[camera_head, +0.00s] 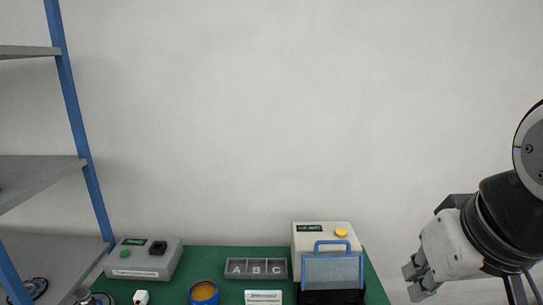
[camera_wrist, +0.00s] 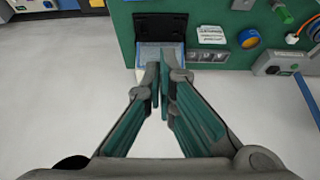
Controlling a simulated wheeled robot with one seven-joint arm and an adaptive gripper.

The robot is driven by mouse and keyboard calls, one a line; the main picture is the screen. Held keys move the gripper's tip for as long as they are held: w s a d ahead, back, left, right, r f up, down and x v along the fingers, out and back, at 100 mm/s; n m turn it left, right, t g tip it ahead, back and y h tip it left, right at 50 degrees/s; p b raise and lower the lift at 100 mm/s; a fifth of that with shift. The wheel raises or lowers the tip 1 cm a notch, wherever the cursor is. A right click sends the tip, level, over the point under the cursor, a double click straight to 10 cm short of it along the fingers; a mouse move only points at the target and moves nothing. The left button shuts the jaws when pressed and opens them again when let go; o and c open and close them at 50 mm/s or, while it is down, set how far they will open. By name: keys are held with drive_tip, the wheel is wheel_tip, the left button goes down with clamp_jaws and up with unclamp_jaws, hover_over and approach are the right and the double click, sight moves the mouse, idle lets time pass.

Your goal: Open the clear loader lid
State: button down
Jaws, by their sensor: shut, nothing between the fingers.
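The loader (camera_head: 305,242) is a pale box with a yellow button at the back right of the green table. Its clear lid (camera_head: 332,271), blue-framed with a blue handle, appears raised, standing in front of the box. A dark tray (camera_head: 330,298) shows uncovered below it. In the wrist view the black tray (camera_wrist: 160,27) lies beyond the bluish lid (camera_wrist: 150,54), partly hidden by my fingers. My gripper (camera_wrist: 158,73) is shut and empty. In the head view my gripper (camera_head: 415,281) is right of the loader, apart from it.
A grey A-B-C tray (camera_head: 256,268), a blue cup (camera_head: 203,292), a white label card (camera_head: 263,297) and a grey box with a green button (camera_head: 145,259) are left of the loader. A blue-posted shelf (camera_head: 70,90) stands at the far left. The wall is behind.

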drive_tip(key=shift+s+f, duration=0.15)
drive_tip(key=shift+s, duration=0.6)
drive_tip(key=c, duration=2.1)
unclamp_jaws()
drive_tip(key=shift+s+f, duration=0.1)
drive_tip(key=shift+s, duration=0.2)
drive_tip(key=shift+c, duration=0.2)
drive_tip(key=o, duration=0.5)
drive_tip(key=shift+w, duration=0.1)
drive_tip(key=m+g+b, duration=0.4)
drive_tip(key=m+b, duration=0.1)
drive_tip(key=m, duration=1.3)
hover_over(333, 242)
drive_tip(key=s, duration=0.2)
wheel_tip(333, 242, down, 10)
drive_tip(key=f, duration=0.4)
drive_tip(key=w+f, duration=0.1)
drive_tip(key=f, duration=0.4)
drive_tip(key=w+f+p, duration=0.1)
drive_tip(key=f, duration=0.3)
drive_tip(key=shift+f, duration=0.25)
